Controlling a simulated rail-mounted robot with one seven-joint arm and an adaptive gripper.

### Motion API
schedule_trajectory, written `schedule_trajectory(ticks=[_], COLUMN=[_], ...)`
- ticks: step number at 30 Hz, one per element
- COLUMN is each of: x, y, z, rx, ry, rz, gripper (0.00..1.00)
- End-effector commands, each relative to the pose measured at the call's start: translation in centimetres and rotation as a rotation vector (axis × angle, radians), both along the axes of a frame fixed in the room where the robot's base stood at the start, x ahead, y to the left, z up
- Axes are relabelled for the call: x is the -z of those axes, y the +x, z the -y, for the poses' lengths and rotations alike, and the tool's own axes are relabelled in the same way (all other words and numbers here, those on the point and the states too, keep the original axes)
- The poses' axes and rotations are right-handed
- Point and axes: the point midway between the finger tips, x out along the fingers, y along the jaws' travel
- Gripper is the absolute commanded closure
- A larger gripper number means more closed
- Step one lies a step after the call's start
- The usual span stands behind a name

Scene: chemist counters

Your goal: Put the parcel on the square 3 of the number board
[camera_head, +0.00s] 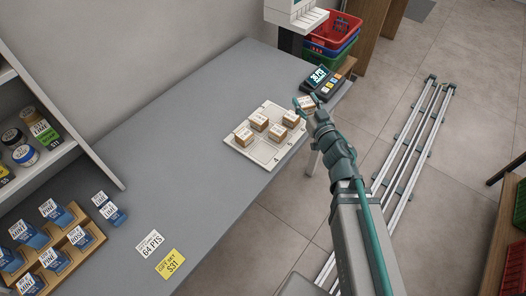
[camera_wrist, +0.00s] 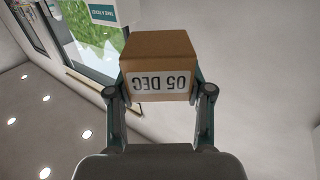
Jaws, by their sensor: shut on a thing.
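My gripper (camera_head: 303,108) is shut on a brown cardboard parcel (camera_wrist: 157,49). In the wrist view the parcel sits between both fingers, its white label reading "05 DEC" upside down. In the head view the held parcel (camera_head: 308,103) is partly hidden by the gripper, over the board's far right end. The pale number board (camera_head: 265,152) lies on the grey counter. Several similar labelled parcels (camera_head: 243,136) stand on it. Bare recessed squares show on its near side. Its numbers are too small to read surely, so I cannot tell which is square 3.
A card terminal (camera_head: 318,79) stands just behind my gripper, near stacked baskets (camera_head: 334,34).

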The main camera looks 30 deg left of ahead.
Motion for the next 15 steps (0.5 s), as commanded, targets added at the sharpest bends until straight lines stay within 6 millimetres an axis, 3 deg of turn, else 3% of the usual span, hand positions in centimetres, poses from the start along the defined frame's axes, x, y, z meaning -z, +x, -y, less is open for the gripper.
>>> schedule_trajectory(ticks=[3,6,15], x=[0.7,1.6,3.9], y=[-4.2,-7.5,-12.2], z=[-4.1,-6.4,-7.6], rx=[-0.176,-0.322,-0.56], ry=[-0.001,-0.001,0.0], rz=[-0.002,-0.004,-0.003], gripper=[0.92,0.92,0.92])
